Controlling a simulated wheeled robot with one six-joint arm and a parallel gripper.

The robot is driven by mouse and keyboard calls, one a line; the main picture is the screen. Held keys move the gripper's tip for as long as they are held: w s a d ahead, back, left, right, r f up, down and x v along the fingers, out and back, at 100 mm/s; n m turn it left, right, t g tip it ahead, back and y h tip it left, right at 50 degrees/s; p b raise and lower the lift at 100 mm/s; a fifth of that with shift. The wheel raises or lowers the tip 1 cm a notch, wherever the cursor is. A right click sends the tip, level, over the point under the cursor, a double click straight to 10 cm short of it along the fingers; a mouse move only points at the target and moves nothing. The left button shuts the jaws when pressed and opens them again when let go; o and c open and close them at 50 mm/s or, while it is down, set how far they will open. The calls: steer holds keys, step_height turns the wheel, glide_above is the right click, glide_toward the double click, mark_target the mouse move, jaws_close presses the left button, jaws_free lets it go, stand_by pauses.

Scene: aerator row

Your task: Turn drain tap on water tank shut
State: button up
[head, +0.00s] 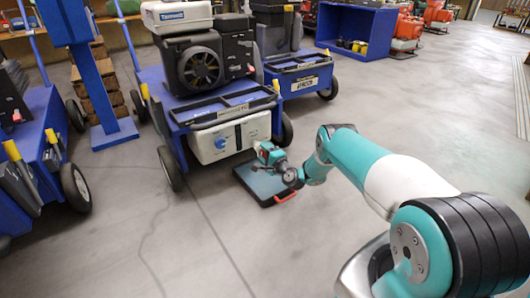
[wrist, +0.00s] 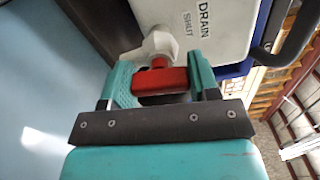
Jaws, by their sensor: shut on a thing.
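The white water tank (head: 228,138) sits low in the front of a blue cart, with a blue round cap on its face. In the wrist view, the tank (wrist: 228,35) carries the printed words DRAIN and SHUT. A white tap body (wrist: 158,48) sticks out from it, with a red tap handle (wrist: 160,82) at its end. My gripper (wrist: 162,76) is shut on the red handle, which spans crosswise between its two teal fingers. In the head view, my gripper (head: 265,152) is at the tank's lower right corner and hides the tap.
A dark flat tray (head: 262,184) with a red handle lies on the floor under my gripper. The blue cart (head: 215,105) bears an engine above the tank. A second blue cart (head: 300,78) stands behind at right.

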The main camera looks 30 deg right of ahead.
steer(key=shift+n, duration=0.6)
steer(key=shift+d, duration=0.1)
steer(key=o, duration=0.9)
steer(key=shift+s, duration=0.1)
steer(key=shift+s+d+p, duration=0.15)
steer(key=shift+s+p, duration=3.35)
steer(key=shift+s, duration=0.85)
steer(key=shift+s+d+p, duration=0.1)
steer(key=shift+s+p, duration=3.35)
steer(key=shift+s, duration=0.85)
